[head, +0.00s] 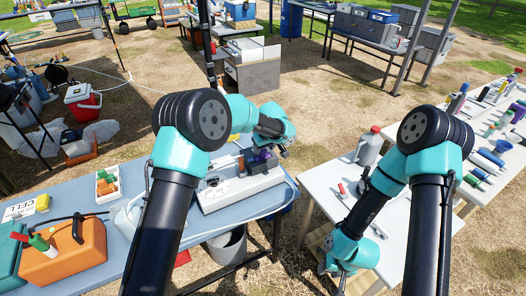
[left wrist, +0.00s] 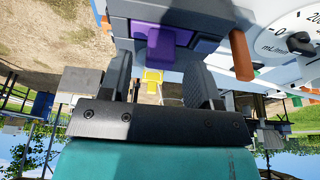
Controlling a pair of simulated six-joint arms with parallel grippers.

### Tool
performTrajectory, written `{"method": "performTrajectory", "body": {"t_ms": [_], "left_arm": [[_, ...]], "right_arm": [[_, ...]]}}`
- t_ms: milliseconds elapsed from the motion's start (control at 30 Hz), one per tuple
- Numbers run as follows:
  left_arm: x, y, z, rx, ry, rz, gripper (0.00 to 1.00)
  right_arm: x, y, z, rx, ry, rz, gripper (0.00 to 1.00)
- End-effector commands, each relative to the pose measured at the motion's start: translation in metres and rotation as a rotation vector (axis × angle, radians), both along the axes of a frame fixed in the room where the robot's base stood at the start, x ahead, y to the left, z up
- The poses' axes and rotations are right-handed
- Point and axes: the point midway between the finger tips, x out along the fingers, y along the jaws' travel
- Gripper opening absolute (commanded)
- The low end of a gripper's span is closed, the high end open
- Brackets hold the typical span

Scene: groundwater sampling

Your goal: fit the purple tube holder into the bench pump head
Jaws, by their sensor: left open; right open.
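The purple tube holder (left wrist: 160,42) is at the dark grey pump head (left wrist: 120,28) in the left wrist view. A purple block protrudes from a wider purple part; I cannot tell how deep it sits. The bench pump (head: 240,187) is a white box with a dial (left wrist: 292,35) on the blue table. My left gripper (left wrist: 165,80) is open, its fingers on either side of the protruding purple block, with no clear grip. In the head view my left gripper (head: 283,147) hides part of the pump head. My right gripper (head: 340,280) is open, low near the white table's front edge.
A brown peg (left wrist: 241,55) stands beside the pump head. An orange jug (head: 70,255) and a small white tray (head: 107,184) are on the blue table (head: 150,240). A grey bottle with a red cap (head: 368,148) stands on the white table (head: 325,180). A bucket (head: 228,245) is below.

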Motion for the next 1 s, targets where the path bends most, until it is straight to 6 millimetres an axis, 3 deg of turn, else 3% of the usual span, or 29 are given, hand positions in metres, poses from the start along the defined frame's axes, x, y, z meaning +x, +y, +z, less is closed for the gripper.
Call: {"method": "performTrajectory", "body": {"t_ms": [200,433,600,1000], "left_arm": [[-0.010,-0.006,0.042,-0.001,-0.004,-0.001,0.57],[-0.020,-0.011,0.076,0.000,-0.002,0.000,0.57],[-0.023,-0.012,0.086,0.000,-0.001,0.000,0.57],[-0.023,-0.012,0.087,0.000,-0.001,0.000,0.57]], "right_arm": [[0.000,0.000,0.000,0.000,0.000,0.000,0.43],[0.000,0.000,0.000,0.000,0.000,0.000,0.43],[0.000,0.000,0.000,0.000,0.000,0.000,0.43],[0.000,0.000,0.000,0.000,0.000,0.000,0.43]]}}
